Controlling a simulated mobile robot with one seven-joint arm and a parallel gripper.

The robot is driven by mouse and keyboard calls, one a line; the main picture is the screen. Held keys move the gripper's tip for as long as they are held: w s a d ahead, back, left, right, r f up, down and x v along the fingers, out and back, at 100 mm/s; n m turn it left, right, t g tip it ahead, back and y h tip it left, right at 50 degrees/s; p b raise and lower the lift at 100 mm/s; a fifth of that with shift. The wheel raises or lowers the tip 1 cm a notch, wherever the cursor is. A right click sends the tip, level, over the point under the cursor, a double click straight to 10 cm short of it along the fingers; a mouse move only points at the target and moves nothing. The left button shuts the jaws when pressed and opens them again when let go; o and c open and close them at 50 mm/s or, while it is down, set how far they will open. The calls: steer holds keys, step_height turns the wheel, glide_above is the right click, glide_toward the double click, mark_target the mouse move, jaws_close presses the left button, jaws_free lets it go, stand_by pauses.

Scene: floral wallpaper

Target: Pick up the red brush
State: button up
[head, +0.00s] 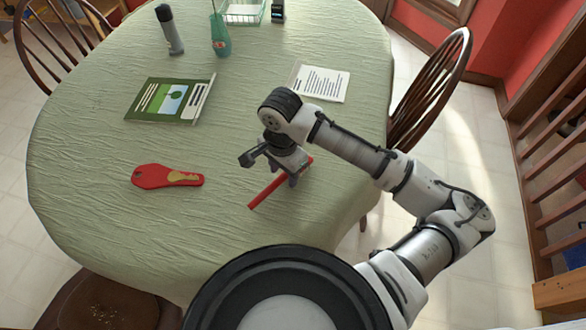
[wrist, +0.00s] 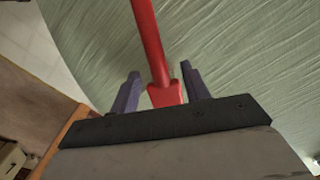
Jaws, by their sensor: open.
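The red brush (head: 266,191) lies on the green-covered table, a long thin red handle slanting under my gripper (head: 289,177). Part of it is hidden by the gripper in the head view. In the wrist view, its straight red handle (wrist: 149,40) runs down from the top edge and widens into a flared red part between the two fingers of my gripper (wrist: 160,84). The fingers are apart, one on each side of the brush, with gaps showing. I cannot tell the exact height of the fingertips above the cloth.
A flat red item with a yellow patch (head: 167,177) lies left of the brush on the table (head: 90,190). A green booklet (head: 170,100), a printed sheet (head: 320,83), a grey bottle (head: 170,32) and a teal vase (head: 220,38) are farther back. Wooden chairs (head: 432,85) surround the table.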

mark_target(284, 174)
steer(key=shift+f, duration=0.3)
jaws_close()
steer(key=shift+r, duration=0.15)
step_height(284, 174, up, 20)
stand_by(0.5)
